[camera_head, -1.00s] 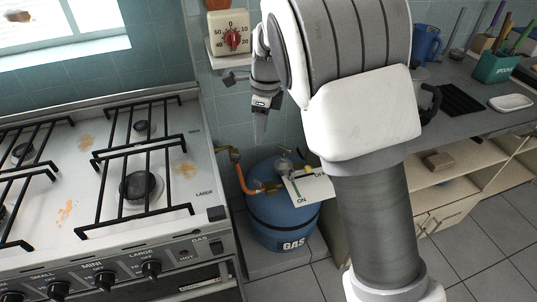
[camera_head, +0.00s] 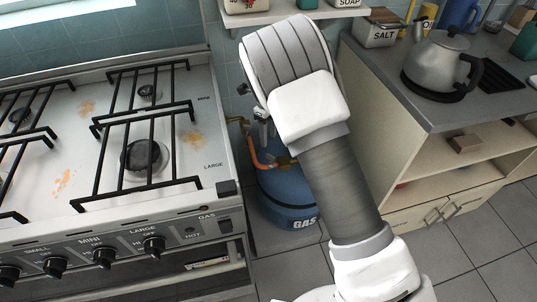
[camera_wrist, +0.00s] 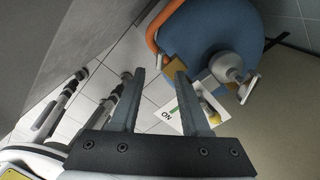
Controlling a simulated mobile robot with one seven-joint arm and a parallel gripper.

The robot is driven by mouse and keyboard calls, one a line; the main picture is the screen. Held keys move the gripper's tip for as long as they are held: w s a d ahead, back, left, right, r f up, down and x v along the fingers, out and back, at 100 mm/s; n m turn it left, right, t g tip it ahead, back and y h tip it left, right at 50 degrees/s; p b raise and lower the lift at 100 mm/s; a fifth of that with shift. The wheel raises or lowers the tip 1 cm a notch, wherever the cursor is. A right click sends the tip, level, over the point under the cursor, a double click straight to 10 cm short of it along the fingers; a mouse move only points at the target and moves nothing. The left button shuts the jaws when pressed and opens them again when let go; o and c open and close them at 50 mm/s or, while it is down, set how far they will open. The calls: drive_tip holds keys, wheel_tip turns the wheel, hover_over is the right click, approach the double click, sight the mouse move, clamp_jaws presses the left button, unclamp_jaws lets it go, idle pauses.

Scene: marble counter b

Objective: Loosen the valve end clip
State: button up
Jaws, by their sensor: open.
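The blue gas cylinder (camera_head: 285,196) stands on the floor between stove and counter, partly hidden by my arm. Its orange hose (camera_head: 262,159) curves at its upper left; the hose also shows in the wrist view (camera_wrist: 152,32). In the wrist view the cylinder (camera_wrist: 222,28) lies beyond my fingers, with a metal valve (camera_wrist: 228,68) and a white ON card (camera_wrist: 172,122). A brass fitting (camera_wrist: 174,69) shows at the hose's valve end, by my right fingertip. I cannot make out the clip. My gripper (camera_wrist: 160,74) is open and empty; in the head view my arm mostly hides it.
The stove (camera_head: 120,200) stands close at the left. The counter (camera_head: 440,100) with a kettle (camera_head: 442,62) and an open shelf below is at the right. A wall shelf (camera_head: 295,14) is above. Tiled floor (camera_head: 440,260) is free in front.

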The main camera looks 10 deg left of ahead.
sight(268, 154)
wheel_tip(268, 154, down, 8)
drive_tip(key=shift+r+b, duration=0.1)
drive_tip(key=shift+b, duration=0.8)
drive_tip(key=shift+c, duration=0.3)
clamp_jaws()
